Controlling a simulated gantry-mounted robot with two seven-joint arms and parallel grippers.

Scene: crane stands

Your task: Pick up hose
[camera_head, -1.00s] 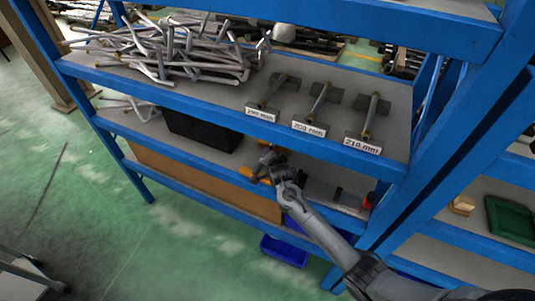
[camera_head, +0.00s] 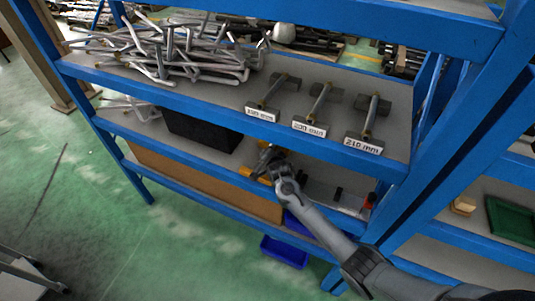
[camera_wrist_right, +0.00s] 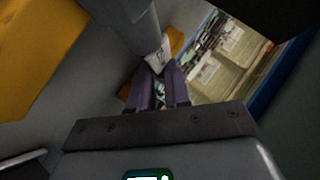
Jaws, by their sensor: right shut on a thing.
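Three short grey tubes with brass-coloured ends lie on stands on the upper shelf, labelled 190 mm (camera_head: 270,92), 200 mm (camera_head: 319,103) and 210 mm (camera_head: 370,118). My right gripper (camera_head: 264,158) reaches into the shelf level below them, near yellow-orange pieces (camera_head: 256,174). In the right wrist view its dark fingers (camera_wrist_right: 160,82) are close together on a small thing (camera_wrist_right: 160,92), mostly hidden between them. I cannot tell whether it is a hose. A pale, grey-white piece (camera_wrist_right: 157,56) shows just beyond the fingertips. My left gripper is not in view.
A heap of bent grey pipes (camera_head: 180,50) fills the upper shelf's left. A black box (camera_head: 203,131) stands on the level below. Blue shelf edges (camera_head: 200,98) and a thick blue post (camera_head: 450,145) lie close to my right arm. A blue bin (camera_head: 285,251) is at the bottom.

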